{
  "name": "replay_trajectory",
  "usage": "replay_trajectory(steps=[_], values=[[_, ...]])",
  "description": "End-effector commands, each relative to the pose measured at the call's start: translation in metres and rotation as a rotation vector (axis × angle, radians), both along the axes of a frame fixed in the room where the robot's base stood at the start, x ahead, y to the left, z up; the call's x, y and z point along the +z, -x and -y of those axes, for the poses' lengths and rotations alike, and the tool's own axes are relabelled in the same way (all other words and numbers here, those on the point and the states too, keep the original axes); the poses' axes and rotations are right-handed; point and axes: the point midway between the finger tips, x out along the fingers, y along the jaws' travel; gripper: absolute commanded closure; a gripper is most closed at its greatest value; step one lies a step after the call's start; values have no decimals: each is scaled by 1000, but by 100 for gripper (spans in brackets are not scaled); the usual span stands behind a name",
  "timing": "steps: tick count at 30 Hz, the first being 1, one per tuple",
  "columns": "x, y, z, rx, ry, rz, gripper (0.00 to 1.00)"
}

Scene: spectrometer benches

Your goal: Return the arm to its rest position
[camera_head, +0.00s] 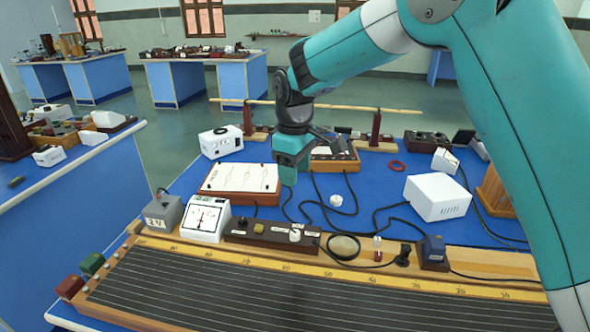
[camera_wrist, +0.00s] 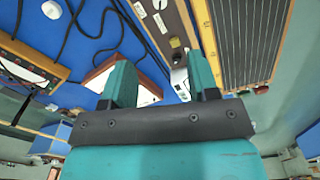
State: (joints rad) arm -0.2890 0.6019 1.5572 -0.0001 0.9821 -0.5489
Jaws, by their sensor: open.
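My arm reaches in from the upper right of the head view, bends at a dark joint and hangs my gripper (camera_head: 290,172) pointing down over the blue bench. In the wrist view my gripper (camera_wrist: 162,78) shows two teal fingers standing well apart, with nothing between them. In the head view the gripper overlaps the right edge of a white-topped brown box (camera_head: 238,179). I cannot tell its exact height above the bench. That box also shows beyond the fingers in the wrist view.
The blue bench (camera_head: 390,190) holds a long wired board (camera_head: 300,300), a dial meter (camera_head: 206,217), a grey battery box (camera_head: 163,212), a white box (camera_head: 437,196) and a switch strip (camera_head: 273,234). Black cables cross the bench. A wooden rod (camera_head: 345,107) spans the back. Another bench stands left.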

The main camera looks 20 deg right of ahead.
Motion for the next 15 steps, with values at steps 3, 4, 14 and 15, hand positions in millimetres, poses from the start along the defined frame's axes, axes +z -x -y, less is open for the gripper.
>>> replay_trajectory(steps=[3, 4, 14, 15], values=[[0, 0, 0, 0, -1, 1, 46], [1, 1, 0, -1, -1, 1, 46], [61, 120, 1, -78, -139, 19, 46], [67, 144, 0, -93, -168, 18, 46]])
